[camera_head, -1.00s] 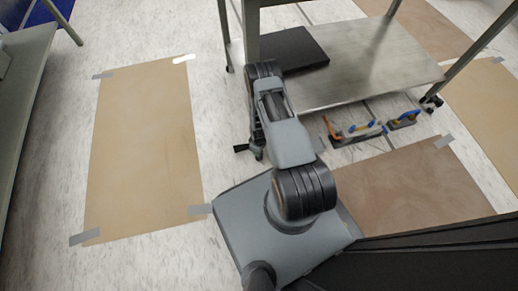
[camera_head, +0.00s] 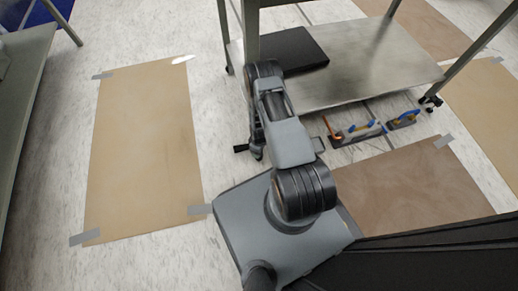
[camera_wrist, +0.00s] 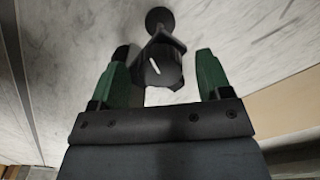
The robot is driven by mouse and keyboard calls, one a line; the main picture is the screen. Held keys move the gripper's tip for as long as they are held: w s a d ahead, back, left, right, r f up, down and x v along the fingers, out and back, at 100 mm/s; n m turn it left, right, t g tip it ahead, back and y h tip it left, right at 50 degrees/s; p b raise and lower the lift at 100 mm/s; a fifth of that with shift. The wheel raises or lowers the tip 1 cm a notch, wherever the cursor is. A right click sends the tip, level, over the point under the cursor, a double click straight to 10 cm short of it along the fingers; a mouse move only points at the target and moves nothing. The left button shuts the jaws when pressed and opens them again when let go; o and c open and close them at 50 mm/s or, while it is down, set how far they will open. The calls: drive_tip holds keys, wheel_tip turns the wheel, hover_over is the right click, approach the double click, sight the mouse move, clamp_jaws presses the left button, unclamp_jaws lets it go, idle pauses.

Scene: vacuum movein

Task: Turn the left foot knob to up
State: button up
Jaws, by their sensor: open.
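In the wrist view a dark knob (camera_wrist: 160,68) with a short white line on its face stands between the two green fingers of my gripper (camera_wrist: 163,56). The white line is tilted, its top leaning left. The fingers are open, one on each side of the knob, with a visible gap at the right finger; whether the left finger touches is unclear. A round black foot pad (camera_wrist: 159,19) shows just beyond the knob.
A steel table's lower shelf (camera_head: 375,75) holds a flat black box (camera_head: 290,50). A tool holder (camera_head: 357,133) with orange and blue tools and a blue-grey tool (camera_head: 403,119) lie in front. A taped brown sheet (camera_head: 145,150) covers the floor at left.

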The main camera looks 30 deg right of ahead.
wheel_tip(320, 180, up, 14)
drive_tip(key=p, duration=0.5)
drive_tip(key=shift+f+p, duration=0.25)
drive_tip(key=shift+p, duration=0.05)
